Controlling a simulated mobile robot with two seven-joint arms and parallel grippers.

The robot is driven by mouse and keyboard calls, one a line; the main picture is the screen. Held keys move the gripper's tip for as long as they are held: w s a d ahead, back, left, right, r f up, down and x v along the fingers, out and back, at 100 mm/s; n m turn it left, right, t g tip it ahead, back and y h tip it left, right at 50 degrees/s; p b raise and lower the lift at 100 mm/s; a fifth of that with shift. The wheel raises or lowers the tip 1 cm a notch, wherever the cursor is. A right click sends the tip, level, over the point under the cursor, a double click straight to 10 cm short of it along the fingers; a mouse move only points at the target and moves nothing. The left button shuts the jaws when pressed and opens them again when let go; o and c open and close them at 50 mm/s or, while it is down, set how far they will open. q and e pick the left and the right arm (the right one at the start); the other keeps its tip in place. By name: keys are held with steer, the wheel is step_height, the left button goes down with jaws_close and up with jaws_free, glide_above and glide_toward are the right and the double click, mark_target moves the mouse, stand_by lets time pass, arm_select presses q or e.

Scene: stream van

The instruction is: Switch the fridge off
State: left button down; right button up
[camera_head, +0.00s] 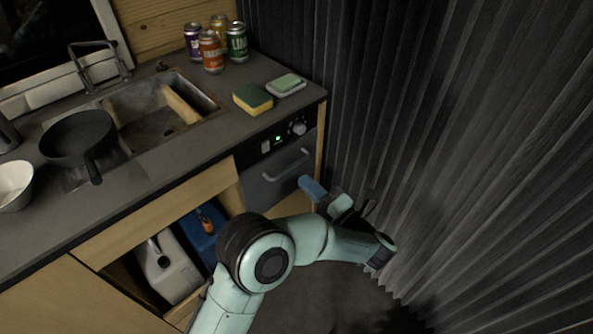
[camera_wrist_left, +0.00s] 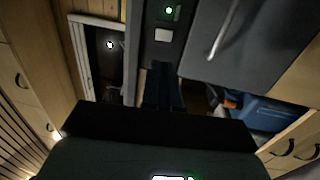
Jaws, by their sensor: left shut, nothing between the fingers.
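The fridge (camera_head: 272,190) is the dark unit under the right end of the counter, with a bar handle (camera_head: 290,165) on its closed door. Its black control strip has a lit green light (camera_head: 278,138), a small pale switch (camera_head: 265,146) and a round knob (camera_head: 299,128). In the left wrist view the green light (camera_wrist_left: 169,11) glows beside the pale square switch (camera_wrist_left: 162,35). My left gripper (camera_head: 304,182) is shut and empty, in front of the fridge and below the strip, apart from the switch. Its dark fingers (camera_wrist_left: 162,70) point toward the switch. My right gripper is out of view.
A sponge (camera_head: 252,99), a soap dish (camera_head: 287,90) and several cans (camera_head: 211,50) stand on the counter above. A pan (camera_head: 78,138) sits left of the sink (camera_head: 160,115). A pleated curtain (camera_head: 440,130) hangs close on the right. A pale canister (camera_head: 168,265) stands in the open cabinet.

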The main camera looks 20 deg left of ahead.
mark_target(267, 145)
arm_select(q)
steer(key=b+x, duration=0.1)
steer(key=x, duration=1)
steer(key=shift+w+a, duration=0.1)
steer(key=shift+a, duration=0.15)
steer(key=shift+w+a+r, duration=0.15)
steer(key=shift+w+a, duration=0.15)
steer(key=shift+a, duration=0.3)
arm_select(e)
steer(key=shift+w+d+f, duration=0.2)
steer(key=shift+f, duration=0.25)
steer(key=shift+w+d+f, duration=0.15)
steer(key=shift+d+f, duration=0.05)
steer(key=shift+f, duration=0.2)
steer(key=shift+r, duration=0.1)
